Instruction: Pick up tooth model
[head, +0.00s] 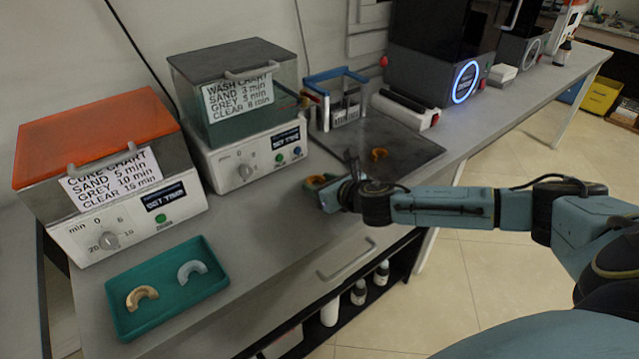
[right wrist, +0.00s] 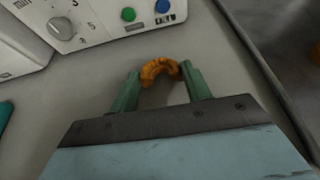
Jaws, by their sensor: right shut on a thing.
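My right gripper (head: 322,184) is low over the grey bench in front of the wash unit. In the right wrist view its two green fingers are shut on an orange, arch-shaped tooth model (right wrist: 160,69), one finger at each side. I cannot tell whether the model touches the bench. A second orange tooth model (head: 378,154) lies on the dark metal tray (head: 410,146). A tan model (head: 141,297) and a pale grey model (head: 191,270) lie in the teal tray (head: 128,325) at the front left. My left gripper is not in view.
The cure unit (head: 110,185) with an orange lid and the wash unit (head: 240,105) stand along the wall. A blue-handled rack (head: 338,98) and a dark printer (head: 435,55) stand behind. The bench (head: 265,225) between teal tray and gripper is clear.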

